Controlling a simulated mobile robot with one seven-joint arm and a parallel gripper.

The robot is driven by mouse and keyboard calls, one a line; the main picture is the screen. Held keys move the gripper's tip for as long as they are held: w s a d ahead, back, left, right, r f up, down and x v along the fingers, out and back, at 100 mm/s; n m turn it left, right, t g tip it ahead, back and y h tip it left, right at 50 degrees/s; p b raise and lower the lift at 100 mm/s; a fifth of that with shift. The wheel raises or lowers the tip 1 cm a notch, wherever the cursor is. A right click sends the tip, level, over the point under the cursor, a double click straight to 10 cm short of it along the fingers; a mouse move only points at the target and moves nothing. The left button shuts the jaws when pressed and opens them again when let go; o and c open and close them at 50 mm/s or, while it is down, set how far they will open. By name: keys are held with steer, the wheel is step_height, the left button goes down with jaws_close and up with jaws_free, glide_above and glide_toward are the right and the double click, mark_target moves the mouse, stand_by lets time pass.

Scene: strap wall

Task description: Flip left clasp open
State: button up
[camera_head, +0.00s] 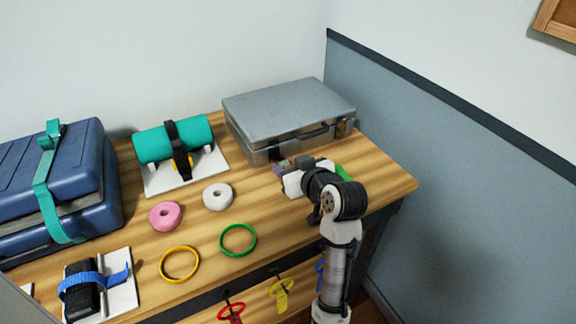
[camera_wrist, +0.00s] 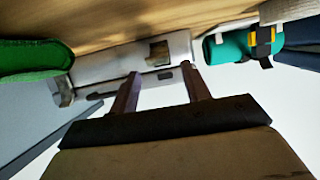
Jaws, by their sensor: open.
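A closed silver-grey case (camera_head: 288,107) lies at the back right of the table, its front side facing me. Its right clasp (camera_head: 342,128) shows beside the black handle (camera_head: 313,133). My gripper (camera_head: 291,165) is open, close in front of the case's left front. In the wrist view the case (camera_wrist: 110,66) appears inverted, and a dark rectangular fitting (camera_wrist: 159,51), apparently the left clasp, lies between and beyond my open fingertips (camera_wrist: 161,70). I cannot tell whether they touch it.
A teal roll (camera_head: 173,139) with a black strap stands left of the case. Pink (camera_head: 165,215) and white (camera_head: 218,196) rings, yellow (camera_head: 180,264) and green (camera_head: 238,240) hoops lie in front. A blue strapped case (camera_head: 85,170) is at left. A green object (camera_head: 343,172) sits beside my gripper.

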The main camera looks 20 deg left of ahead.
steer(key=p+v, duration=0.6)
steer(key=v, duration=0.6)
steer(key=shift+p, duration=0.4)
steer(key=shift+f, duration=0.1)
